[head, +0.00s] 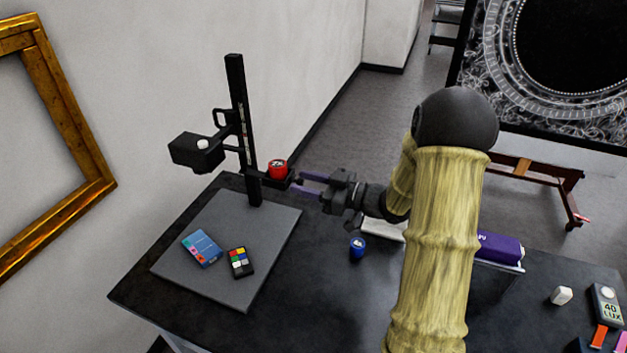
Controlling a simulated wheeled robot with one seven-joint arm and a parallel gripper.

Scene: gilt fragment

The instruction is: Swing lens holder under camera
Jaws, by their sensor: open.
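A black copy stand column (239,125) rises from the back of a grey baseboard (225,278). A black camera (197,152) is mounted on the column's left side, above the baseboard. The lens holder (285,183) is a dark arm low on the column, pointing right, with a red round lens (278,169) on it. The holder is not under the camera. My gripper (308,184) is open, its purple-tinted fingers pointing left at the holder's outer end. I cannot tell whether they touch it.
A blue card (202,248) and a colour chart (240,262) lie on the baseboard. A blue cylinder (357,247) stands on the dark table (330,310). A purple box (499,247) and light meter (606,304) are right. A gilt frame (75,127) hangs left.

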